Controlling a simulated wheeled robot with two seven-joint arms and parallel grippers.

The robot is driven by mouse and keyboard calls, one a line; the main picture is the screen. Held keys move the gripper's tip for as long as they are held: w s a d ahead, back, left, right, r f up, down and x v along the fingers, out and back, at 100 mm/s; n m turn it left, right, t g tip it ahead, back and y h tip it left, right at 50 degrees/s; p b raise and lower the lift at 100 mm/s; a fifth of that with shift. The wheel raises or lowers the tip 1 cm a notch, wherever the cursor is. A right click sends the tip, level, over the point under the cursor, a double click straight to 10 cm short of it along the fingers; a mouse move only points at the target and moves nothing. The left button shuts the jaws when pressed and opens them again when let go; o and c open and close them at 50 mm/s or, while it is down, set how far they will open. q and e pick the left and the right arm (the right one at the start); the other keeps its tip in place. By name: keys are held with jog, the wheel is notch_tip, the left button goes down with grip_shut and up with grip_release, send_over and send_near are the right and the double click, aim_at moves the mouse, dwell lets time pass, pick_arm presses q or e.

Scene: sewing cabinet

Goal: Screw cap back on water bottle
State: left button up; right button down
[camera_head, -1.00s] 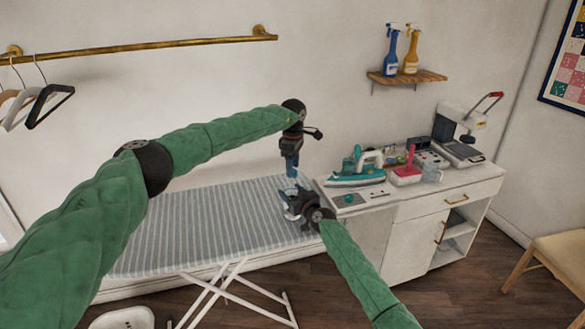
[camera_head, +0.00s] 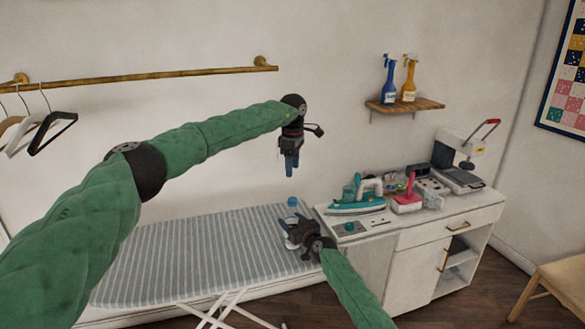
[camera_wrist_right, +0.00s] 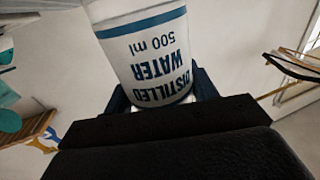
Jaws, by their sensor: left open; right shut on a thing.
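The water bottle is gripped upright by my right gripper (camera_head: 294,232). Its blue cap (camera_head: 292,201) shows on top, just above that gripper, and looks seated on the neck, though how tightly I cannot tell. In the right wrist view the bottle's white body (camera_wrist_right: 140,45) fills the upper middle, with blue "DISTILLED WATER 500 ml" print, between the dark fingers. My left gripper (camera_head: 291,172) points down above the cap, open and empty, with a clear gap between its fingertips and the cap.
The striped ironing board (camera_head: 200,255) lies below and left. The white cabinet (camera_head: 395,235) to the right carries a teal iron (camera_head: 355,200), a pink-handled item (camera_head: 408,196) and a press machine (camera_head: 460,165). A wall shelf (camera_head: 405,105) holds two spray bottles.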

jog(key=shift+c, duration=1.9)
grip_release()
jog(key=shift+s, duration=0.1)
jog(key=b+v, duration=0.1)
jog(key=v, duration=0.6)
jog(key=shift+s+d, duration=0.2)
jog(key=shift+d, duration=0.05)
jog(key=shift+f, duration=0.1)
